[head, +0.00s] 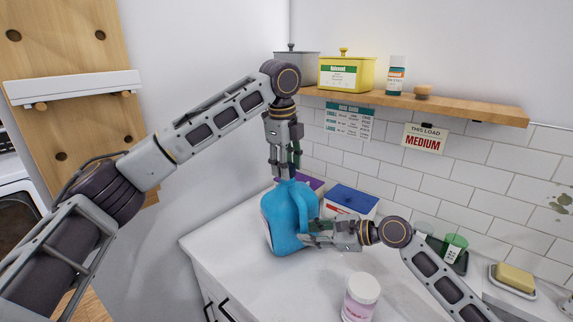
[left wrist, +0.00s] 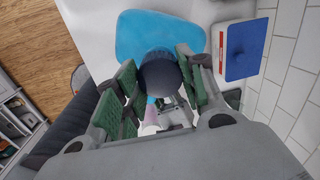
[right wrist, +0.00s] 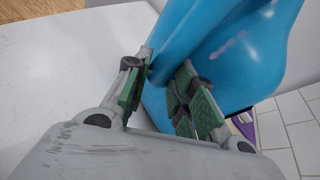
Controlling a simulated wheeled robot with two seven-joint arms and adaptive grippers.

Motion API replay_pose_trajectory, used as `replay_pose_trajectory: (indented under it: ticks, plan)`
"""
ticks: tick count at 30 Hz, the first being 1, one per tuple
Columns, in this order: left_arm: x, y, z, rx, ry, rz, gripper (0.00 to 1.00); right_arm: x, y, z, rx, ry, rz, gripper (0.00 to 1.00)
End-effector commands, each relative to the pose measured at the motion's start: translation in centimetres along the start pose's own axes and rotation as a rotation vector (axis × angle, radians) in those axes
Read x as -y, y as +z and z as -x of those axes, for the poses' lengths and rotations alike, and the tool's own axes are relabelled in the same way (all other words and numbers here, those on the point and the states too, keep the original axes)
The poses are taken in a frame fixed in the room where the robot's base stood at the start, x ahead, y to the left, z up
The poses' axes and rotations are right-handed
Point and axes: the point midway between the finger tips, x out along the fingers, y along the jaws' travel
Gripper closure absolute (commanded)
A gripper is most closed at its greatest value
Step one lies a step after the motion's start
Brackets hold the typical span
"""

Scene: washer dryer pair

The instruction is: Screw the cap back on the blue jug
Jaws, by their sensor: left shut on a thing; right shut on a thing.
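The blue jug (head: 283,222) stands on the white counter, with its handle on the right. It also shows in the left wrist view (left wrist: 140,32) and the right wrist view (right wrist: 225,50). My left gripper (head: 284,172) points down over the jug's mouth, shut on the dark round cap (left wrist: 160,76). The cap is at the top of the jug; I cannot tell whether it is seated on the neck, which is hidden. My right gripper (head: 308,236) comes in from the right, low on the jug, and is shut on the lower part of its handle (right wrist: 172,52).
A white jar (head: 360,298) is at the counter's front. A wooden shelf (head: 440,104) hangs above.

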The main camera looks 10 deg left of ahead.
Motion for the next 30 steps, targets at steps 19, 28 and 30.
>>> replay_pose_trajectory:
  ticks: [19,28,30]
  plan:
    - [-0.05,0.02,-0.82,-0.001,0.0,0.003,0.7,0.07,0.13,0.03,0.002,-0.002,0.001,1.0]
    - [-0.05,0.0,-0.9,-0.001,-0.001,-0.023,0.7,0.05,0.12,0.02,0.002,-0.001,0.002,1.0]
    - [-0.04,-0.01,-0.91,-0.001,-0.001,-0.056,0.7,0.04,0.11,0.02,0.002,-0.001,0.002,1.0]
